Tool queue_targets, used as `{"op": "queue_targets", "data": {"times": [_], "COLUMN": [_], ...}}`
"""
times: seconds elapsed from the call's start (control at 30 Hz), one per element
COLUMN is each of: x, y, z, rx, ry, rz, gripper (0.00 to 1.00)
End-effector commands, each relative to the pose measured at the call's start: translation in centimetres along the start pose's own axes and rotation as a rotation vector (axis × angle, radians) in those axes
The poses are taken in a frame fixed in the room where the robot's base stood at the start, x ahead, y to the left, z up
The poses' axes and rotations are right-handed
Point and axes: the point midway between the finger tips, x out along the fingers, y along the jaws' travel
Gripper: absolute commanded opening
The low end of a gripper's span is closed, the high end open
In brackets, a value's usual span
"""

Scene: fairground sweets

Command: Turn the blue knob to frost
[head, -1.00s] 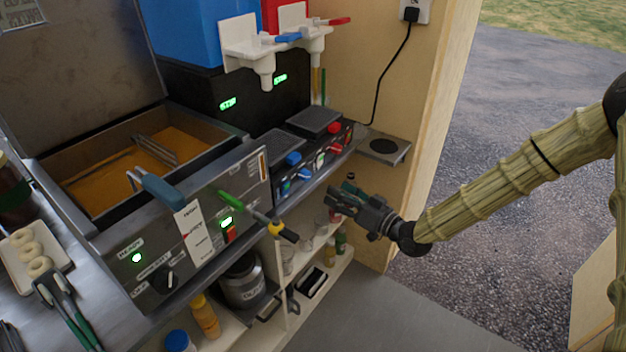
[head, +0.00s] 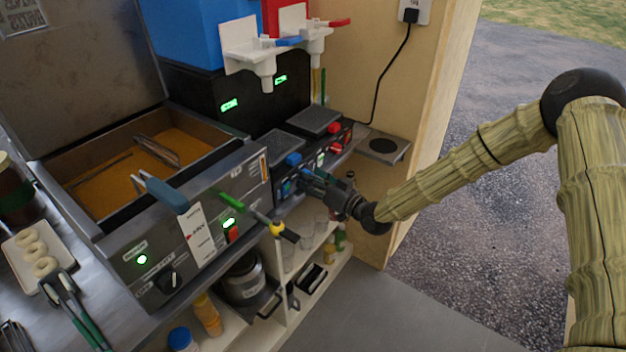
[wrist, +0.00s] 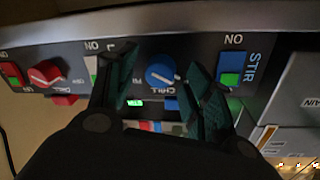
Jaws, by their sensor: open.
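The blue knob (wrist: 160,72) is round and sits on the dark front panel (wrist: 200,48) of the machine. In the wrist view it lies between the two fingers of my gripper (wrist: 166,66). The fingers are open, one on each side of it, and I cannot tell whether they touch it. A label reading CHILL is beside the knob, with another partly hidden label starting FR. The knob's exact setting is not clear. In the head view my gripper (head: 303,182) is at the panel's front and hides the knob.
A red knob (wrist: 46,73) and a blue STIR switch (wrist: 234,68) flank the knob on the panel. Shelves with jars are below.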

Motion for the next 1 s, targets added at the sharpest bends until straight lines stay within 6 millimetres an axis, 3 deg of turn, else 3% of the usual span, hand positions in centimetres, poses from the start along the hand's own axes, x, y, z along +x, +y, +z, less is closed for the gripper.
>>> {"op": "queue_targets", "data": {"times": [0.13,0.4,0.73,1.0], "x": [-0.02,-0.04,-0.05,-0.08], "y": [0.00,0.00,0.03,0.08], "z": [0.01,0.01,0.07,0.14], "rx": [0.000,0.000,0.038,0.199], "ry": [0.000,0.000,-0.004,-0.021], "rz": [0.000,0.000,0.002,0.008], "gripper": [0.50,0.05,0.05,0.05]}}
